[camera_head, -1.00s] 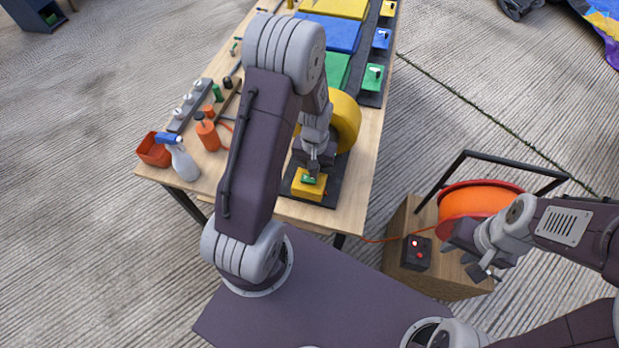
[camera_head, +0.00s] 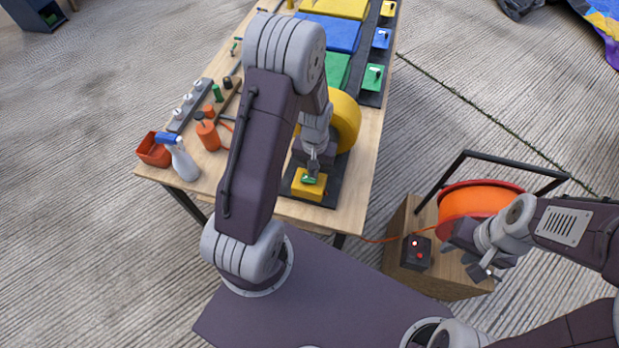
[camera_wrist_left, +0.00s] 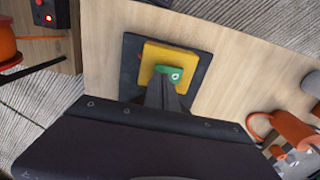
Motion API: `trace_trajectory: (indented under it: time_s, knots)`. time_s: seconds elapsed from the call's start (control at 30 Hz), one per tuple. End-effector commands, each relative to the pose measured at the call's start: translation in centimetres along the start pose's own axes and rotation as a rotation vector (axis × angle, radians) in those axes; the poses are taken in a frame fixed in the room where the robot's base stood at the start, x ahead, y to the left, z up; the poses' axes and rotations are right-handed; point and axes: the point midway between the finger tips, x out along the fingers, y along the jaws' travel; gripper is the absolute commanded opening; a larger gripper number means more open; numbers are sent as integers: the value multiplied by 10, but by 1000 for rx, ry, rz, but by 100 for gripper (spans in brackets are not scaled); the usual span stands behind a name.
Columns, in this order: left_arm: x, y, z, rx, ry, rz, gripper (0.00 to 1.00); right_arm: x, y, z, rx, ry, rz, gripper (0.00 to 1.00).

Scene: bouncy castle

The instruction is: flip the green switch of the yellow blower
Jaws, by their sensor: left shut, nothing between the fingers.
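The yellow blower (camera_head: 346,122) stands on the wooden table, partly hidden behind my left arm. Its yellow switch box (camera_head: 308,188) sits on a dark base plate at the table's near end. The green switch (camera_head: 309,179) is on top of the box. In the left wrist view the green switch (camera_wrist_left: 170,74) lies at the tips of my left gripper (camera_wrist_left: 169,86), which is shut and empty. In the head view my left gripper (camera_head: 313,172) points down at the switch; whether it touches cannot be told. My right gripper (camera_head: 488,270) hangs near the cable reel, and its jaw state is unclear.
An orange cable reel (camera_head: 476,200) and a dark box with red lights (camera_head: 416,252) stand on a wooden crate at right. Coloured panels (camera_head: 333,34) lie farther back.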

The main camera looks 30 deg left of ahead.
Motion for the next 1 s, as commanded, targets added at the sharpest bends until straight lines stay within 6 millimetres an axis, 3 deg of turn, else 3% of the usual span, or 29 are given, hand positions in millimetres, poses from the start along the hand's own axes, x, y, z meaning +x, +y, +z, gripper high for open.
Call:
trace_trajectory:
  time_s: [1.0]
  knots:
    - [16,0,0,0,0,0,0,11,0,1,0,0,0,36]
